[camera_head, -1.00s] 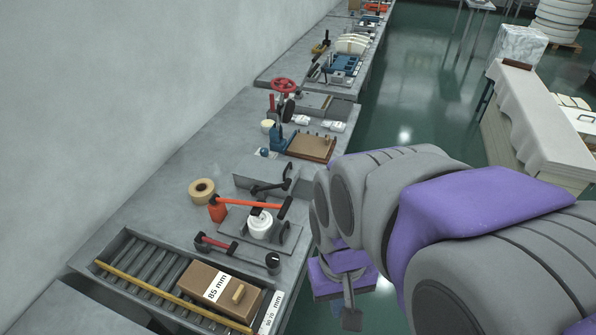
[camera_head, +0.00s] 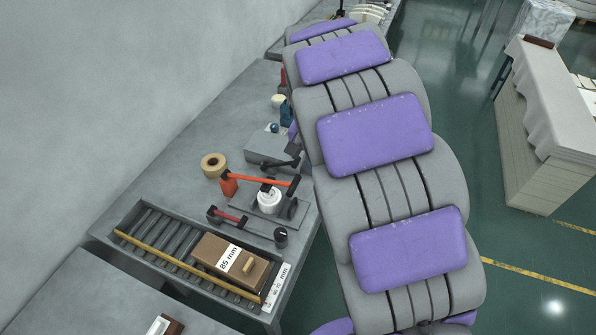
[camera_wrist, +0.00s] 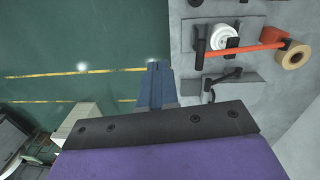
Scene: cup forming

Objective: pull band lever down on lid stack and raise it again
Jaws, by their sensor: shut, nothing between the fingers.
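The white lid stack (camera_head: 268,203) stands on a grey plate on the bench, under an orange lever (camera_head: 262,180) with black ends and an orange block (camera_head: 229,185) at its left. The lever lies about level over the stack. In the wrist view the white stack (camera_wrist: 224,38) and the orange lever (camera_wrist: 252,47) show at the upper right. My gripper (camera_wrist: 158,66) shows there with its blue-grey fingers together and empty, over the green floor, left of and apart from the lever. In the head view my gripper is hidden behind my arm.
A tape roll (camera_head: 213,165) lies left of the lever. A red and black handled bar (camera_head: 232,217) lies in front. A roller tray (camera_head: 120,236) holds a brown 85 mm block (camera_head: 226,261). A grey block (camera_head: 270,148) stands behind. Open floor lies right of the bench.

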